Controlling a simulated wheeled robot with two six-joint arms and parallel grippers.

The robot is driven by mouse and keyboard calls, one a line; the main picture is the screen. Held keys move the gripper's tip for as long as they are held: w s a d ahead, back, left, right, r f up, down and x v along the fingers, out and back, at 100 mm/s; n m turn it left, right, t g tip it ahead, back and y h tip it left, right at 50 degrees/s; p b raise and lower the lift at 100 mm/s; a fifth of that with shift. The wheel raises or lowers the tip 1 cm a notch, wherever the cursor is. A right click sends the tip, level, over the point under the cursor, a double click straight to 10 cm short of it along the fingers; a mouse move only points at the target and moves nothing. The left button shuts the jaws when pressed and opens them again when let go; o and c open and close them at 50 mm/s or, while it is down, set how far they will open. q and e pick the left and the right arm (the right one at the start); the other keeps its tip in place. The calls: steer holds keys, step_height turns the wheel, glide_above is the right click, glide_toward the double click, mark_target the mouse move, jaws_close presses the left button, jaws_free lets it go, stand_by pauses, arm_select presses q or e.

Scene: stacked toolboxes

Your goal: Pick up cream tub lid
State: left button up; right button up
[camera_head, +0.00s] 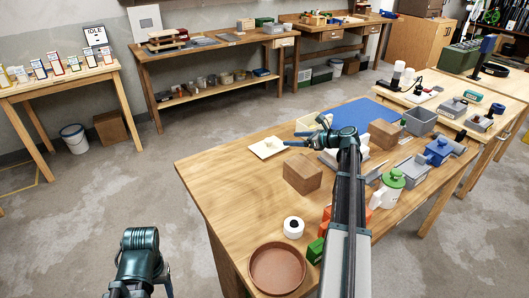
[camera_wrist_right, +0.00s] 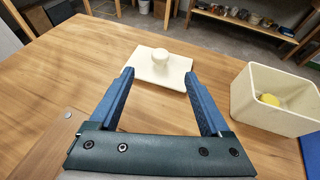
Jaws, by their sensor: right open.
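The cream tub lid (camera_head: 267,147) lies flat on the wooden table, left of the cream tub (camera_head: 306,125). In the right wrist view the lid (camera_wrist_right: 150,72) is a cream square plate with a round knob (camera_wrist_right: 160,57) on top. My right gripper (camera_head: 292,143) is open, just right of the lid in the head view. In the right wrist view its two blue fingers (camera_wrist_right: 159,78) point toward the lid's near edge, with nothing held between them. The tub (camera_wrist_right: 272,112) stands open to the right with a yellow thing inside. My left arm shows at the lower left; its jaws are unclear.
A brown box (camera_head: 302,174) stands just in front of my right gripper. A white roll (camera_head: 293,227) and a round brown tray (camera_head: 277,268) lie nearer the front. A blue mat (camera_head: 365,112) is behind. The table's left part is clear.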

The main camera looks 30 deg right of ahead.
mark_target(271, 140)
steer(key=shift+w+a+f, duration=0.1)
steer(key=shift+w+f, duration=0.2)
steer(key=shift+f, duration=0.2)
steer(key=b+x, duration=0.3)
steer(key=x, duration=0.4)
steer(key=shift+w+a+f, duration=0.1)
steer(key=shift+w+f, duration=0.15)
steer(key=shift+w+a+b, duration=0.15)
steer(key=shift+w+b, duration=0.2)
steer(key=shift+f, duration=0.1)
steer(key=b+x, duration=0.2)
steer(key=x, duration=0.3)
steer(key=shift+w+f, duration=0.1)
steer(key=shift+f, duration=0.1)
jaws_close()
